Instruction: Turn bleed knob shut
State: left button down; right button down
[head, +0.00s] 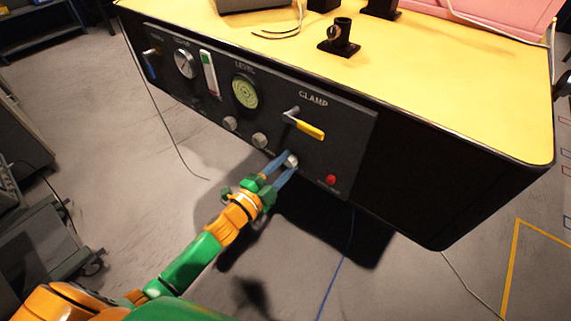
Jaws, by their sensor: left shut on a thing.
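My left gripper (281,170) reaches in from the lower left to the dark front panel (345,128) of a yellow-topped bench. Its blue fingers are shut on a small pale knob (291,160) low on the panel, below the clamp lever and left of the red button. The fingers partly cover the knob, and its label is hidden or too small to read, so I cannot tell its turn position. Two similar grey knobs (260,141) and (230,123) sit further left in the same row. My right gripper is not in view.
The yellow-handled clamp lever (309,129) sticks out just above my fingers. A red button (331,180) is to their right. A round level dial (245,92) and a gauge (184,64) are further left. The floor in front of the bench is mostly clear.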

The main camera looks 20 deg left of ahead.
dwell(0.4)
pick_arm(q)
jog(key=c, duration=0.5)
grip_release()
jog(key=v, duration=0.7)
